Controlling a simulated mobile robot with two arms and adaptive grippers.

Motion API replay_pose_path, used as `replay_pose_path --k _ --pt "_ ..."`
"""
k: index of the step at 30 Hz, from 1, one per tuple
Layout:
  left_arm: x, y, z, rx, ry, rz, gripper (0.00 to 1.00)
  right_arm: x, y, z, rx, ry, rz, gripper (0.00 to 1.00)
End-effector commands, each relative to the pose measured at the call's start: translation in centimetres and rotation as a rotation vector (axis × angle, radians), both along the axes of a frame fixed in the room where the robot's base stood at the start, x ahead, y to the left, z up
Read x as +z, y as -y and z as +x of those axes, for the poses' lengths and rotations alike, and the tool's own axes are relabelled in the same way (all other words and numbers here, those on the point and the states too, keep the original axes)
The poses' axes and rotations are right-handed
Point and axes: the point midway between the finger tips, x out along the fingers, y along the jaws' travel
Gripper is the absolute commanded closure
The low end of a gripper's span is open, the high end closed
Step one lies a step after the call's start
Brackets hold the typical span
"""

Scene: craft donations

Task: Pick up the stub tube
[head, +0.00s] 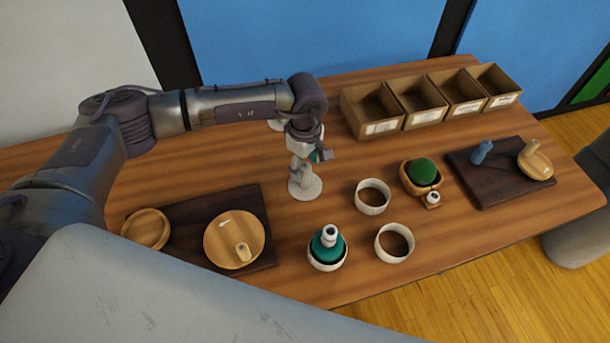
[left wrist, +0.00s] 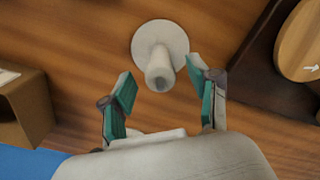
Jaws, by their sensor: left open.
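A pale, short tube on a round disc base, which I take as the stub tube (head: 304,187), stands upright on the wooden table, left of the cups. My left gripper (head: 311,152) is above it, pointing down. In the left wrist view the tube (left wrist: 159,40) is seen from above, its base flat on the table. The green-padded fingers of the left gripper (left wrist: 159,78) are spread on either side of the tube's upper end, with gaps, and hold nothing. In the head view the gripper partly hides the tube's top. My right gripper is not in view.
A dark board (head: 262,200) with wooden dishes is to the left. Labelled cardboard bins (head: 372,130) line the back. Bare table surrounds the tube's base.

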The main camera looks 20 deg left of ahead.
Motion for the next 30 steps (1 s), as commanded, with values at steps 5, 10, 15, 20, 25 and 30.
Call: replay_pose_path --k 5,10,15,20,25,30 --pt "-2.5 -0.2 0.0 0.001 -0.003 0.001 0.39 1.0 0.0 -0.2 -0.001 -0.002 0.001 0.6" --pt "-3.5 -0.2 0.0 0.001 -0.001 -0.001 0.39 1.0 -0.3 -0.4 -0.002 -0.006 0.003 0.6" --pt "-3.5 -0.2 0.0 0.001 -0.001 0.0 0.39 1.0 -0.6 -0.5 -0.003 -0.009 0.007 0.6" --pt "-3.4 -0.2 0.0 0.001 -0.001 0.0 0.66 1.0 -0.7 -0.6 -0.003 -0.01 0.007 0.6" --pt "-3.4 -0.2 0.0 0.001 -0.001 0.0 0.87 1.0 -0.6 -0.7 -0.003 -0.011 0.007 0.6" --pt "-3.4 -0.2 0.0 0.001 -0.001 0.0 0.87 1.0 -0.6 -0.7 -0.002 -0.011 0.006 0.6"
